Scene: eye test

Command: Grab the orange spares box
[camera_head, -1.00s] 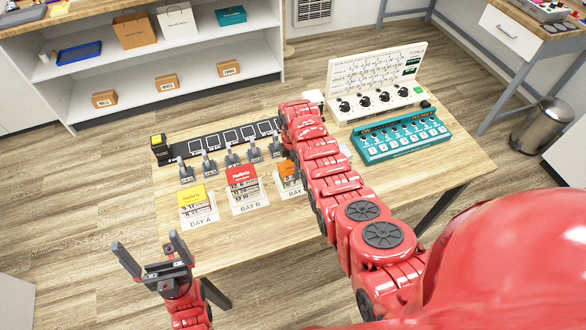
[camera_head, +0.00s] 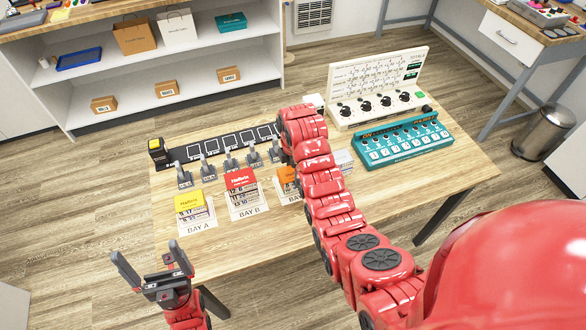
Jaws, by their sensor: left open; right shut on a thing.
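An orange-topped box (camera_head: 287,181) stands on the wooden table, right of the red-topped box. My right arm covers its right side, and I cannot read its label. My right arm reaches across the table, past this box. Its gripper is hidden behind the red arm links, so I cannot see what it holds. My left gripper (camera_head: 148,251) is open and empty at the lower left, in front of the table's near left edge and apart from the boxes.
A yellow-topped box (camera_head: 190,204) stands at BAY A and a red-topped box (camera_head: 242,182) at BAY B. Several grey levers (camera_head: 207,168) stand behind them. A white dial panel (camera_head: 377,88) and a teal keypad (camera_head: 403,143) are at the right. The table's front left is clear.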

